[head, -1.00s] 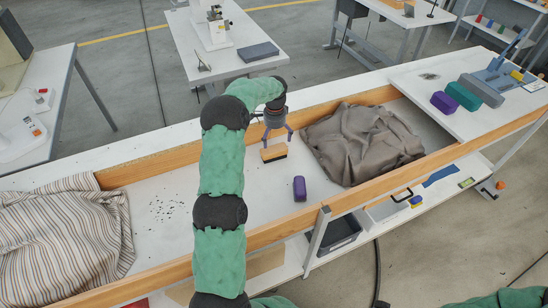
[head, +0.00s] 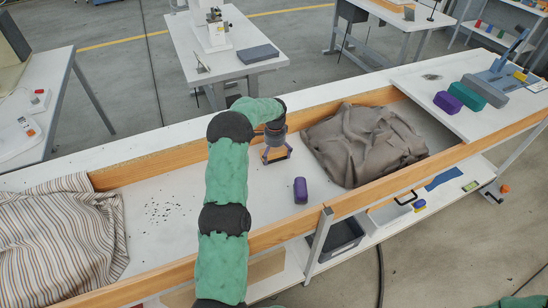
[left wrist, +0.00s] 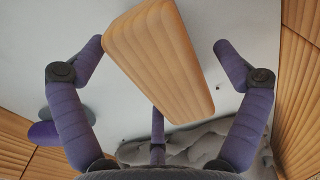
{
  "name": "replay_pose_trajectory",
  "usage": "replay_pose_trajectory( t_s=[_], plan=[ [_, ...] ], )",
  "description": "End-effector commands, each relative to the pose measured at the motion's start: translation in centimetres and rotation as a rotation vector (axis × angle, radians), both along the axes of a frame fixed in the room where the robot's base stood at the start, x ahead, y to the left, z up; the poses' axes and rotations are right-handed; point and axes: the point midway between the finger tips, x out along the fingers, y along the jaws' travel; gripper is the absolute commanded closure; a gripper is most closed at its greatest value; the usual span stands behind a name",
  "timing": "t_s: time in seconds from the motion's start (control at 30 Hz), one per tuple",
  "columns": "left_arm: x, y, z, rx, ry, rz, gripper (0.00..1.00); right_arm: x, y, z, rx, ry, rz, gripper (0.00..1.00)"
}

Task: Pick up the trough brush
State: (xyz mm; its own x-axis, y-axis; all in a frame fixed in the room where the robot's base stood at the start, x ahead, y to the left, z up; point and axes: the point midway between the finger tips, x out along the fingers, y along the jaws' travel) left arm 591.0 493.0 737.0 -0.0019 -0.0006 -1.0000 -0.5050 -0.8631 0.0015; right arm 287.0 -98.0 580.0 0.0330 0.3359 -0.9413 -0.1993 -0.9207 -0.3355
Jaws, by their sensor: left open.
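The trough brush (head: 275,154) has a light wooden block and lies in the white trough, left of the brown cloth. In the left wrist view the brush (left wrist: 158,58) fills the middle, its wooden top toward the camera. My left gripper (head: 277,147) is directly above the brush, pointing down, with its fingers around it. In the left wrist view the purple fingers of my left gripper (left wrist: 160,75) are spread on either side of the block, with gaps between them and the wood. The bristles are hidden. My right gripper is not seen.
Dark specks (head: 163,210) dot the trough floor. A wooden front rail (head: 345,206) edges the trough.

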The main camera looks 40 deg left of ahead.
Motion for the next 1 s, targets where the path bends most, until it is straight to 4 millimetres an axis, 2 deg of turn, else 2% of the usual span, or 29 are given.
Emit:
replay_pose_trajectory(
  t_s=[0.07,0.3,0.53,1.0],
  plan=[
    [-0.01,0.01,-0.87,0.0,0.0,0.0,0.03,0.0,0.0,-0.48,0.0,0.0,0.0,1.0],
    [0.02,0.02,-0.8,0.001,-0.002,0.0,0.03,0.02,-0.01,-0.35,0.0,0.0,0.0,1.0],
    [0.01,-0.01,-0.83,0.0,-0.001,0.0,0.67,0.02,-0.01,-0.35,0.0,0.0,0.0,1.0],
    [-0.01,-0.04,-0.34,0.0,0.0,0.0,0.68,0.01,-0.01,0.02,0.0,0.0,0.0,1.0]
  ],
)
